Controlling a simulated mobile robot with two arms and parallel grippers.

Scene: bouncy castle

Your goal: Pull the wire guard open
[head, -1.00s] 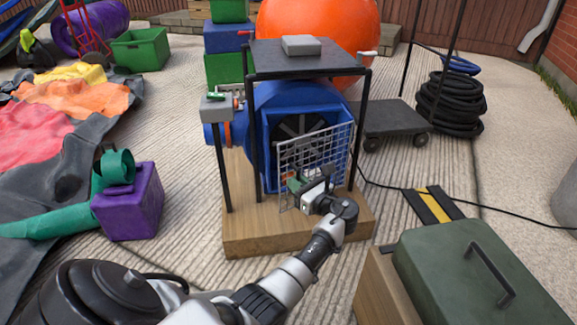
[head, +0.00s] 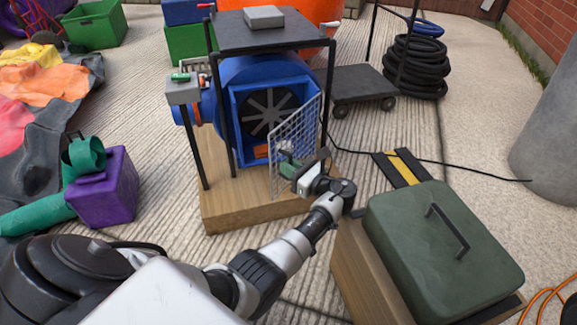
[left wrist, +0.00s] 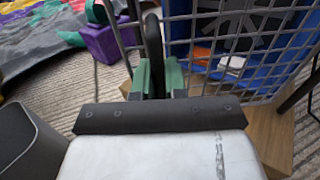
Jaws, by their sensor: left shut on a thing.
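The wire guard (head: 303,132) is a grey mesh panel standing at an angle out from the front of the blue blower (head: 240,100). Its right edge joins near the blower's right side and its left edge stands forward. The blower's dark fan shows to the left of the mesh. My left gripper (head: 288,168) is at the lower part of the guard. In the left wrist view its green fingertips (left wrist: 158,78) are shut around a dark upright handle (left wrist: 154,45) beside the wire guard (left wrist: 225,38). My right gripper is not in view.
The blower sits on a wooden base (head: 225,208) under a black frame (head: 262,32). A green case (head: 440,250) on a wooden box stands close at right. A purple block (head: 103,188) is at left. A black cable (head: 460,168) crosses the ground at right.

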